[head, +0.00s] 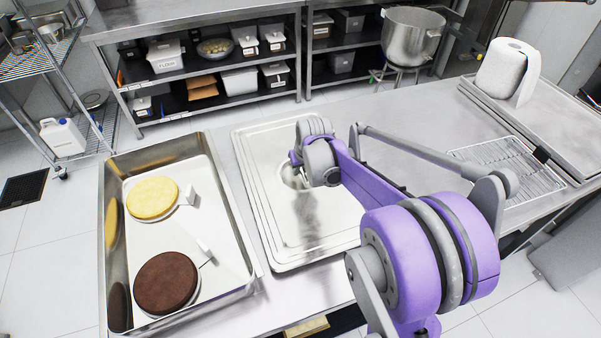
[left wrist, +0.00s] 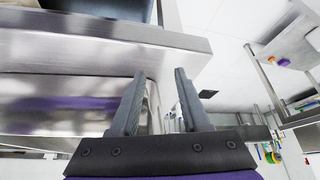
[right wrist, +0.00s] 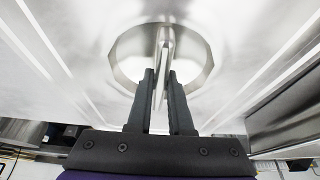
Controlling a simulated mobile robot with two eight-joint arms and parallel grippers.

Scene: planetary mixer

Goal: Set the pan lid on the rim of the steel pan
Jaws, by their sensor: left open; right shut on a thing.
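The pan lid (head: 262,213) is a flat steel rectangle with a recessed round dish in its middle, just right of the steel pan. The steel pan (head: 228,228) is a deep rectangular tray at the left of the table. My right gripper (head: 298,174) is over the lid's centre. In the right wrist view, my right gripper (right wrist: 161,75) is shut on the lid's upright handle (right wrist: 165,45) in the recess. The lid looks level; I cannot tell whether it touches the table. My left gripper (left wrist: 160,78) is open and empty beside a steel table edge.
A yellow cake (head: 152,197) and a dark brown cake (head: 165,282) sit inside the pan. A wire rack (head: 510,165) and a paper roll (head: 508,72) on a tray are at the right. Shelves with bins and a pot (head: 411,38) stand behind the table.

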